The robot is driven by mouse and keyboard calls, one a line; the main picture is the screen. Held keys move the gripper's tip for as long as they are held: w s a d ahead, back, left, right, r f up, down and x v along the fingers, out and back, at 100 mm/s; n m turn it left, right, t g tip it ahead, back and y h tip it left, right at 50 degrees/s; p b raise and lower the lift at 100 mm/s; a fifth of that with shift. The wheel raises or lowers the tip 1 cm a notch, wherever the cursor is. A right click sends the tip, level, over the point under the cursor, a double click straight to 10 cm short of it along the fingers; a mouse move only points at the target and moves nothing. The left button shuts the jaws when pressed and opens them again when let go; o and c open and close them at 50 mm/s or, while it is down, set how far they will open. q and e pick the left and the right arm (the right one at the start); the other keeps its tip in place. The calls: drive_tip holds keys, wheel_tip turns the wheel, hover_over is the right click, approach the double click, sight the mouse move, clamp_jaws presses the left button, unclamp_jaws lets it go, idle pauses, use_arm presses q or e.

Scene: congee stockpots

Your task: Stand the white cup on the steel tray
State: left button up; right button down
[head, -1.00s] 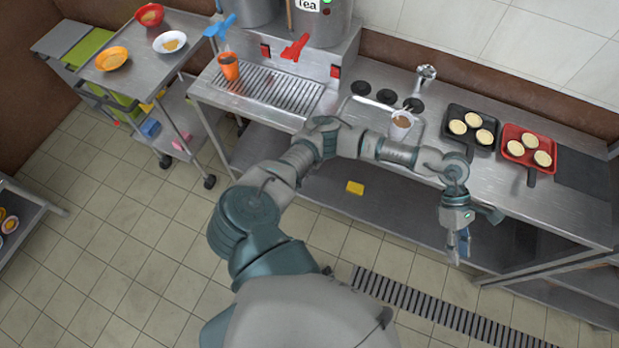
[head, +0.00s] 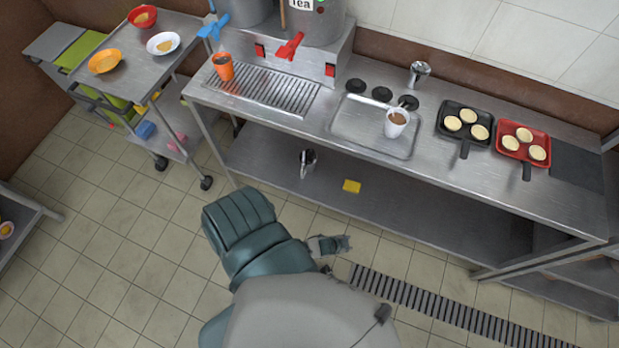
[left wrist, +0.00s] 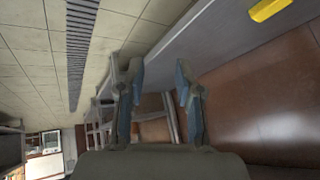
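The white cup (head: 396,124), with brown liquid inside, stands upright on the right part of the steel tray (head: 365,143) on the counter. Nothing is touching the cup. My left gripper (left wrist: 160,88) is open in the left wrist view, with nothing between its fingers. In the head view a small part of it (head: 334,244) shows low in front of the counter, well away from the cup and tray. My right gripper is not in view.
An orange cup (head: 223,68) stands on the drip grate (head: 265,91) under the tea urns. Black (head: 465,126) and red (head: 521,143) pans with pale rounds are right of the tray. A trolley (head: 130,73) with bowls stands left.

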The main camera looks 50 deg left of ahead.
use_arm(q)
drive_tip(key=s+a+f+n+g, duration=0.1)
drive_tip(key=s+f+n+g, duration=0.1)
drive_tip(key=s, duration=0.9)
drive_tip(key=s+a+f+n+g, duration=0.1)
drive_tip(key=s+f+g, duration=0.3)
drive_tip(key=s, duration=0.7)
wheel_tip(320, 180, down, 2)
drive_tip(key=shift+a+f+n+y, duration=0.25)
drive_tip(key=shift+a+n+y, duration=0.15)
drive_tip(key=shift+a, duration=0.15)
